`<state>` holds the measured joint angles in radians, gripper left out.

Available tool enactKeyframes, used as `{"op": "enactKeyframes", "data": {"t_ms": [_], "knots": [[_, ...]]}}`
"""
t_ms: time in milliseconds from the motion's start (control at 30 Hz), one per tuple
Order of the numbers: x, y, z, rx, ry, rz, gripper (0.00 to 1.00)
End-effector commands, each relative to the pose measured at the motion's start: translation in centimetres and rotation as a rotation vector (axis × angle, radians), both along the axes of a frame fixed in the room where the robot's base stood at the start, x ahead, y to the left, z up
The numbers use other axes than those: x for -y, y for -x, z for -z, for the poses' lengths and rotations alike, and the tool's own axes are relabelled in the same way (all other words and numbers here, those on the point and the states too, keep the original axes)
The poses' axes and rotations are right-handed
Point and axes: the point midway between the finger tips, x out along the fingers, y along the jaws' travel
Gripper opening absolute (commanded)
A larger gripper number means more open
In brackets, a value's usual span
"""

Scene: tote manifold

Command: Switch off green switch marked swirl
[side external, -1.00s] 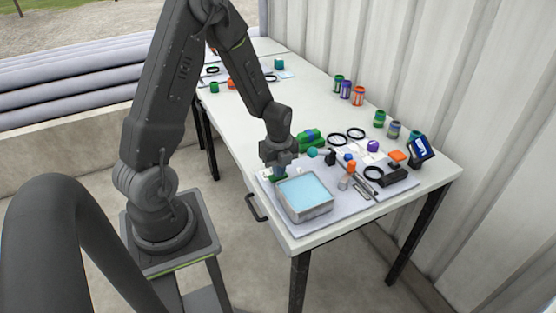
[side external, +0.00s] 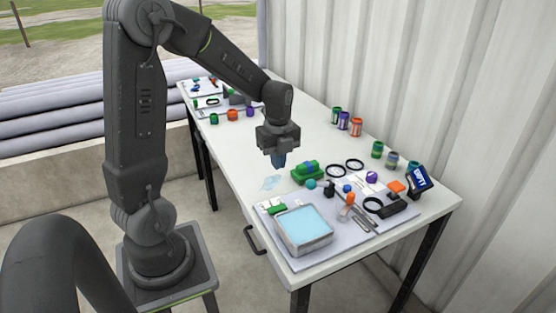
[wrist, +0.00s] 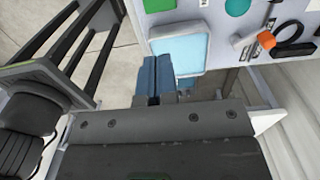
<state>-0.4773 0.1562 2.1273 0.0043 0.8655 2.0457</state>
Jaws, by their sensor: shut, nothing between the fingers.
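A small green and white piece (side external: 271,206) lies at the left corner of the grey mat, behind the tray of pale blue. It may be the green switch, but no swirl mark or switch position can be read. A larger green block (side external: 308,172) with a blue part sits further back on the table. My gripper (side external: 279,164) has blue fingers pointing down, shut and empty, above the table behind the mat and apart from the green piece. In the wrist view my shut fingers (wrist: 152,78) show beside the tray's corner; a green piece is partly cut off at the top edge.
The metal-rimmed tray (side external: 304,248) stands on the grey mat (side external: 345,238). Several coloured jars (side external: 343,121) line the wall side. The middle of the table is clear.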

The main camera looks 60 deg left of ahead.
Motion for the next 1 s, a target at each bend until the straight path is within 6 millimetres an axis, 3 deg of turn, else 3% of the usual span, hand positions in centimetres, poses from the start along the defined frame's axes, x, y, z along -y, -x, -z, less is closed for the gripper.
{"op": "enactKeyframes", "data": {"t_ms": [200, 367, 667, 833, 1000], "knots": [[0.0, 0.0, 0.0, 0.0, 0.0, 0.0, 0.0], [-0.4, 1.4, 0.2, -0.01, -0.001, -0.002, 0.0], [-0.4, 1.3, 0.6, -0.011, 0.0, 0.0, 0.0], [-0.4, 1.4, 2.6, -0.015, 0.002, 0.0, 0.0], [-0.3, 1.5, 6.1, -0.017, 0.003, -0.001, 0.0]]}}
